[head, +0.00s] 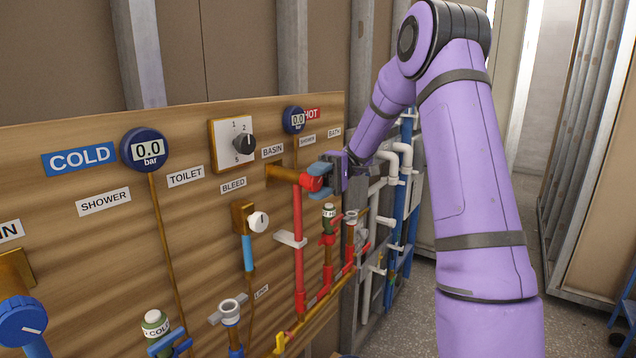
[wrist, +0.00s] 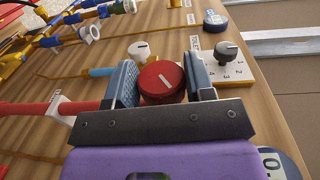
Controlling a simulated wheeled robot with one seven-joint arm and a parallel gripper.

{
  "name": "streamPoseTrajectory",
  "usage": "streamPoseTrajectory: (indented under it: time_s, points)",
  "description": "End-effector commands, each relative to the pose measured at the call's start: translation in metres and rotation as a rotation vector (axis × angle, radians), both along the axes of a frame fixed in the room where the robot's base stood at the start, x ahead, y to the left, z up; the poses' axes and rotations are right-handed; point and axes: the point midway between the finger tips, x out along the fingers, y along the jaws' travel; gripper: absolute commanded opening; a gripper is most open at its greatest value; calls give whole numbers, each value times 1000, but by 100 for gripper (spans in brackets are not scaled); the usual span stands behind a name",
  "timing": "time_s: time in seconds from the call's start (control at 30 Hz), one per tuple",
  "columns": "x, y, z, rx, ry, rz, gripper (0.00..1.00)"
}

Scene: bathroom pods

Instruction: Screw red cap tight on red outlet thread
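The round red cap (head: 312,183) sits at the end of the brass basin outlet (head: 284,173) on the wooden board. In the wrist view, the cap's red face (wrist: 162,82) with a white line mark lies between the two blue-grey fingers of my gripper (wrist: 162,86). Both fingers appear to touch its sides. In the head view my gripper (head: 322,180) is around the cap from the right. The red outlet thread is hidden behind the cap, so I cannot tell how tightly the cap sits.
A red pipe (head: 298,250) runs down below the outlet. A dial (head: 243,143) sits above, and a white bleed knob (head: 258,222) at lower left. Red-banded valves (head: 329,222) stand to the lower right. Open floor (head: 410,300) lies right of the board.

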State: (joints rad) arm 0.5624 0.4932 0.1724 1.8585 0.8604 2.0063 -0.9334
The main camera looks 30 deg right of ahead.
Motion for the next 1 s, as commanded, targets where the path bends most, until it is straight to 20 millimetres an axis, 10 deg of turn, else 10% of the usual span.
streamPoseTrajectory:
  time_s: [0.47, 1.0]
  points:
    - [0, 0, 1, -17, -8, 0, 60]
    - [-1, 2, 4, -490, -204, 2, 60]
